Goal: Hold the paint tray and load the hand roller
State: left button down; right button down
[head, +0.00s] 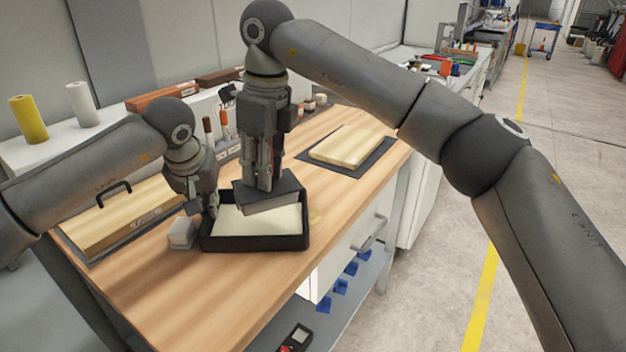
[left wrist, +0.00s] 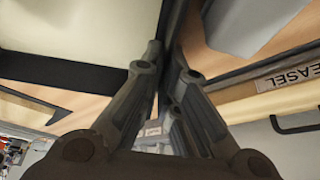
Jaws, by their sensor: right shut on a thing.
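The black paint tray (head: 306,240) stands on the wooden bench and holds a layer of cream paint. My left gripper (head: 210,212) is at the tray's left wall. In the left wrist view its fingertips (left wrist: 167,55) stand close together on either side of the dark tray wall (left wrist: 172,18); whether they press on it is unclear. My right gripper (head: 264,182) points down over the tray and is shut on the hand roller (head: 270,203), a dark piece with a grey lower part. The roller is over the tray's back part; its contact with the paint is unclear.
A small grey block (head: 182,233) sits just left of the tray. A wooden board labelled EASEL (head: 125,215) with a black handle lies further left. A pale panel on a dark mat (head: 350,146) lies at the back right. The bench front is clear.

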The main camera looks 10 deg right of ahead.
pick_arm(q)
jog(key=shift+w+a, duration=0.1)
pick_arm(e)
jog(key=shift+w+a+r+m, duration=0.25)
jog(key=shift+w+a+m, duration=0.65)
jog(key=shift+w+a, duration=0.2)
jog(key=shift+m, duration=0.4)
jog(key=shift+w+a+f, duration=0.1)
jog(key=shift+w+f, duration=0.1)
jog(key=shift+f, duration=0.7)
jog(key=shift+w+d+f, duration=0.1)
jog(key=shift+w+f, duration=0.1)
jog(key=shift+f, duration=0.75)
jog(key=shift+w+a+f, duration=0.1)
jog(key=shift+w+f, duration=0.1)
jog(key=shift+f, duration=0.7)
jog(key=shift+f, duration=0.55)
jog(key=shift+r, duration=0.1)
notch_tip(320, 180, up, 7)
pick_arm(q)
jog(key=c, duration=1.6)
grip_release()
